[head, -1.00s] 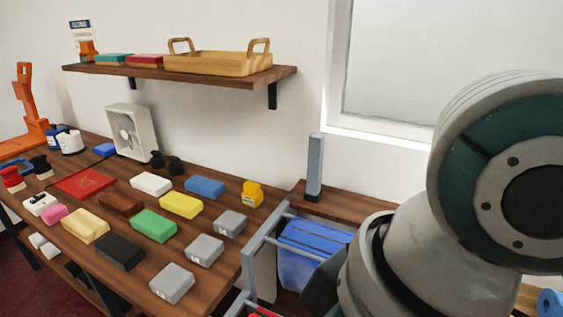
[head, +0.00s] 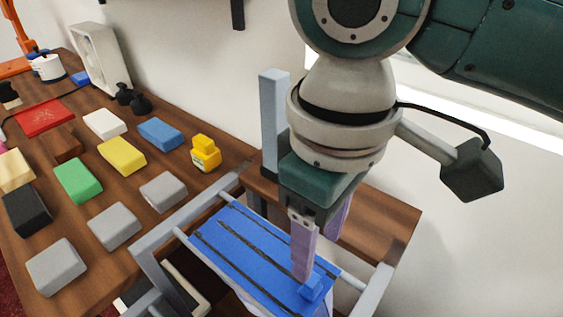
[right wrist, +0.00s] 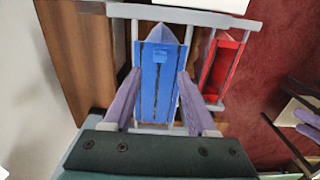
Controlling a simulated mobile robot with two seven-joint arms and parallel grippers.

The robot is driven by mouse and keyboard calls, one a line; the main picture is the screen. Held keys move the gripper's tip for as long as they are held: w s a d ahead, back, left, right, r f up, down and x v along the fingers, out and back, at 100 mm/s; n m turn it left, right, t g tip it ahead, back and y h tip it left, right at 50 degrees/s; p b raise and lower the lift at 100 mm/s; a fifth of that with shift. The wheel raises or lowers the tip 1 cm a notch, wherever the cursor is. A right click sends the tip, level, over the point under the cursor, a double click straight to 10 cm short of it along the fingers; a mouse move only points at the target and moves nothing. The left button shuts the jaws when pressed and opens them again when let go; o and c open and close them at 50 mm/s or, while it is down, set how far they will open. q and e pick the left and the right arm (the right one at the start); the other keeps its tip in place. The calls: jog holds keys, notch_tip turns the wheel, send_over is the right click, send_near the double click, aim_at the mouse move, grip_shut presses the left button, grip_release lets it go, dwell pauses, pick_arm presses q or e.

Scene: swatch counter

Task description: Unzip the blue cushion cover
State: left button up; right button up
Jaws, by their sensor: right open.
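The blue cushion cover (head: 240,245) lies over a grey rail frame, with dark lines running along it. A small raised blue tab (head: 312,288) sits near its right end; it also shows in the right wrist view (right wrist: 160,57). My right gripper (head: 318,258) points down over the cover, open, with one purple fingertip close to the tab. In the right wrist view its two fingers (right wrist: 158,100) stand on either side of the cover, and nothing is held. Contact is unclear. Purple shapes (right wrist: 307,123) at the right edge there look like my left gripper's fingers, cut off.
A red cover (right wrist: 221,68) hangs beside the blue one. A grey post (head: 274,120) rises behind the frame.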

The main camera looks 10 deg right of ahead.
aim_at(313, 279)
notch_tip(313, 279, down, 7)
jog(key=shift+f+b, duration=0.2)
jog(key=shift+b, duration=0.25)
grip_shut()
dwell(1.2)
